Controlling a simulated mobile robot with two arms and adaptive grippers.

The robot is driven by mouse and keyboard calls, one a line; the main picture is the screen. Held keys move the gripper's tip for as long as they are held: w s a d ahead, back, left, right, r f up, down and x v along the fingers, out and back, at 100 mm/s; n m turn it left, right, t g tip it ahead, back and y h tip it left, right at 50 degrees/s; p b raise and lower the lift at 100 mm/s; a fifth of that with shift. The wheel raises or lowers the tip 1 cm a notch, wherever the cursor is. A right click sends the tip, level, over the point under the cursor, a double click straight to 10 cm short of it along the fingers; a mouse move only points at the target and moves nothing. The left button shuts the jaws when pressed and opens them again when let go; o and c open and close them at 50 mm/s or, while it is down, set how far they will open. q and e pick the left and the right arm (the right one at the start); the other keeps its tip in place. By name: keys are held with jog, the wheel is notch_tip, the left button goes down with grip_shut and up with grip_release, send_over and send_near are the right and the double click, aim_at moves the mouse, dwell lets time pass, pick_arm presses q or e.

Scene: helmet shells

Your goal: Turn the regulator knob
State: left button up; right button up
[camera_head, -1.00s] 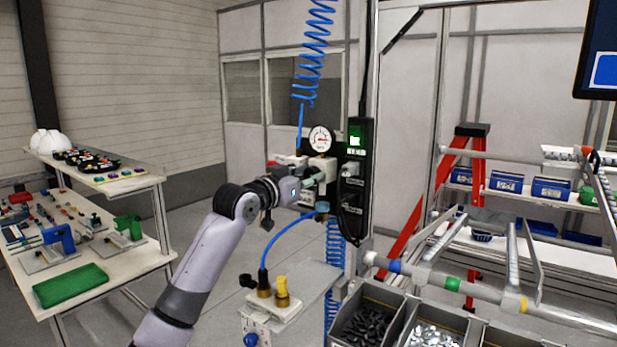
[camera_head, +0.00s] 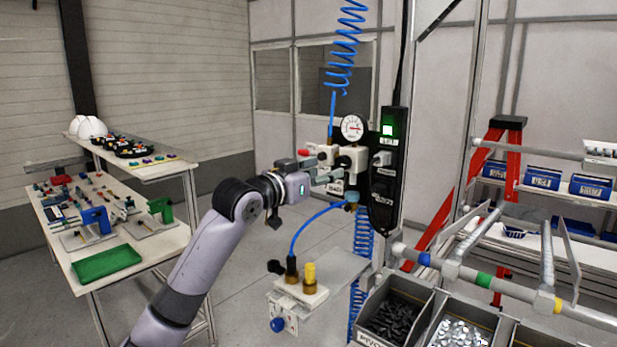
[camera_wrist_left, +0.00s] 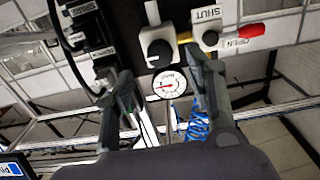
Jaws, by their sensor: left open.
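The black regulator knob (camera_wrist_left: 158,52) is on a white body in the left wrist view, with a white mark on its edge. In the head view the white regulator body (camera_head: 351,158) sits under the round pressure gauge (camera_head: 352,128); the gauge also shows in the left wrist view (camera_wrist_left: 168,85). My left gripper (camera_head: 332,177) is open and empty, just left of and below the regulator. In the left wrist view its fingers (camera_wrist_left: 162,68) spread to either side of the knob, and I see no contact. My right gripper is out of view.
A valve with a red handle (camera_wrist_left: 242,35) and SHUT and OPEN labels sits beside the knob. A blue coiled hose (camera_head: 345,50) hangs above. A black panel (camera_head: 385,190) stands close right. Part bins (camera_head: 395,318) are below right; a work table (camera_head: 110,250) stands left.

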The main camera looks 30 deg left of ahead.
pick_arm(q)
jog(key=s, duration=0.5)
jog(key=shift+s+a, duration=0.15)
jog(key=shift+a, duration=0.15)
